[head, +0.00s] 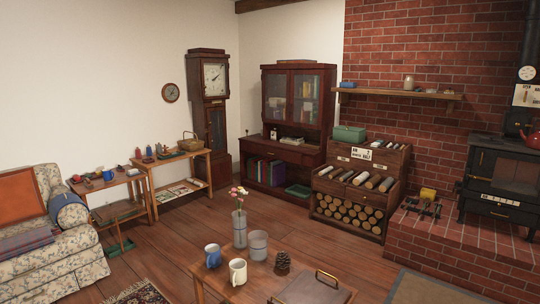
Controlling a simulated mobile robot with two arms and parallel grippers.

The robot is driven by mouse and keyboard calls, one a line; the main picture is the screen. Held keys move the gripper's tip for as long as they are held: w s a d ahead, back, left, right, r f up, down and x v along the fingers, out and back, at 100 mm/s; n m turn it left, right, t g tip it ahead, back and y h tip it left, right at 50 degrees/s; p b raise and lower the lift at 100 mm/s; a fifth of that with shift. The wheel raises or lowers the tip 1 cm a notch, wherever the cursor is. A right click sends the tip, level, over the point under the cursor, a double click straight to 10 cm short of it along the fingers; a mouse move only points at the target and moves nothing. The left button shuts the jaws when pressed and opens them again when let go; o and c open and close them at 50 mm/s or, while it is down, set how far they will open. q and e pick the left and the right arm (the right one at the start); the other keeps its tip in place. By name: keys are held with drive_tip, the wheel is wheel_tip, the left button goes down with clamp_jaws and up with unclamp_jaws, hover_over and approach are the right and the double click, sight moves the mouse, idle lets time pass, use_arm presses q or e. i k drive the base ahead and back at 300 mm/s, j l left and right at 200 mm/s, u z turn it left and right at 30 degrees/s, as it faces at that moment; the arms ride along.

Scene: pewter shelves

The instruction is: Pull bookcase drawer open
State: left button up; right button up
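The bookcase (292,67) is a tall dark reddish-brown wooden cabinet against the back wall. Its upper part has two glass doors (278,95) with books and other items behind them, and they look closed. A ledge below holds small objects. The drawer band (287,150) runs under this ledge and looks flush, so the drawer appears shut; its handles are too small to make out. Below it is an open shelf with dark and coloured books (268,172). Neither of my grippers is in view.
A coffee table (213,288) with mugs, a flower vase and a tray stands in the foreground, between me and the bookcase. A log rack (316,182) stands right of the bookcase, a clock left. Wooden floor (185,232) is clear at left.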

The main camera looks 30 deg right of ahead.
sight(278, 154)
drive_tip(key=i+u, duration=0.35)
drive_tip(key=i, duration=0.5)
drive_tip(key=i+u, duration=0.3)
drive_tip(key=i, duration=2.1)
drive_tip(key=i+l+z, duration=0.1)
drive_tip(key=i+z, duration=0.7)
drive_tip(key=i+j+z, duration=0.1)
drive_tip(key=i+z, duration=0.3)
drive_tip(key=i+j+z, duration=0.25)
drive_tip(key=i+z, duration=0.15)
drive_tip(key=i+l+z, duration=0.25)
drive_tip(key=i+z, duration=0.55)
drive_tip(key=i, duration=0.25)
drive_tip(key=i+z, duration=0.45)
drive_tip(key=i+j, duration=0.05)
